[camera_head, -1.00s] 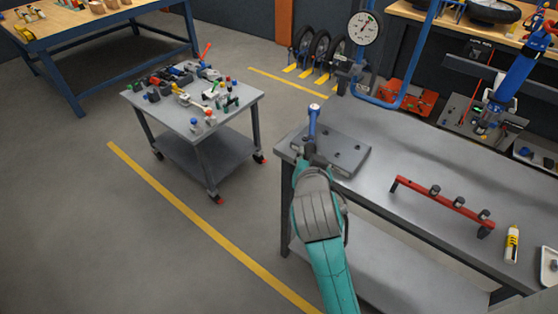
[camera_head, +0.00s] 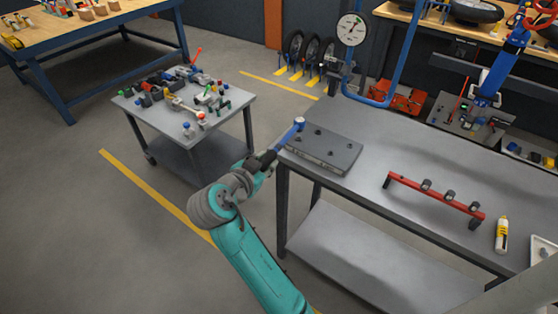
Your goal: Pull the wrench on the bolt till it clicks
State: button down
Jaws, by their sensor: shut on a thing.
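The wrench (camera_head: 287,138) has a blue shaft and a light round head (camera_head: 299,122). Its head sits over the back left corner of a dark steel plate (camera_head: 330,148) on the metal bench. The bolt under the head is hidden. My gripper (camera_head: 267,157) is shut on the near end of the wrench, just off the bench's left edge. The wrench slants down-left in the picture from the head to my gripper. Other dark bolts or holes show on the plate.
A red rack (camera_head: 433,199) and a yellow-white bottle (camera_head: 501,234) stand on the bench (camera_head: 390,160) to the right. A tool cart (camera_head: 215,128) with loose parts is to the left. A round dial gauge (camera_head: 351,29) is behind. The floor between cart and bench is narrow.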

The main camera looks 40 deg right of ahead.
jog(key=shift+w+a+m+g+h, duration=0.85)
jog(key=shift+w+m+g, duration=1.9)
jog(key=shift+w, duration=1.55)
jog(key=s+n+t, duration=0.2)
jog(key=s, duration=0.1)
jog(key=s+d+n+t+y, duration=0.1)
jog(key=s+t, duration=0.1)
jog(key=s, duration=0.1)
jog(key=s+d+n+t+y, duration=0.1)
jog(key=s+n+t, duration=0.1)
jog(key=s, duration=0.1)
jog(key=shift+s+d+n, duration=0.1)
jog(key=shift+n, duration=0.25)
jog(key=s+d+f+n+t+y, duration=0.1)
jog(key=s+d+n+t+y, duration=0.3)
jog(key=s+n, duration=0.1)
jog(key=shift+s+d+f, duration=0.15)
jog(key=shift+s+d, duration=0.25)
jog(key=shift+s, duration=0.25)
jog(key=shift+f, duration=0.45)
jog(key=shift+w+a, duration=0.1)
jog(key=shift+a, duration=0.1)
